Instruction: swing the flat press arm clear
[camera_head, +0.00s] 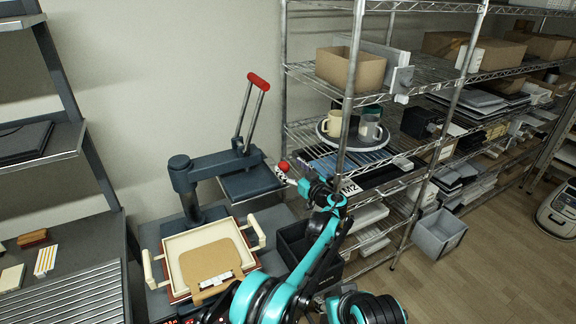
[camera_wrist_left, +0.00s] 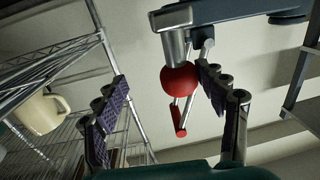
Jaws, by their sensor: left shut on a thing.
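The flat press has a dark blue-grey post (camera_head: 188,196), a horizontal press arm (camera_head: 215,164) and a flat plate (camera_head: 250,184) under its right end. A lever with a red grip (camera_head: 258,81) rises from the arm. A red ball knob (camera_head: 284,166) sits at the plate's right side. My left gripper (camera_head: 292,176) is at this knob and shut on it. In the left wrist view the knob (camera_wrist_left: 180,80) shows between the two fingers (camera_wrist_left: 160,98), beside the right one. My right gripper is not in view.
A white tray (camera_head: 165,245) with handles and a tan board (camera_head: 207,262) sits below the press arm. A dark bin (camera_head: 293,243) stands right of it. A wire rack stands at right, close to my gripper, with a mug (camera_head: 333,123) on a round tray.

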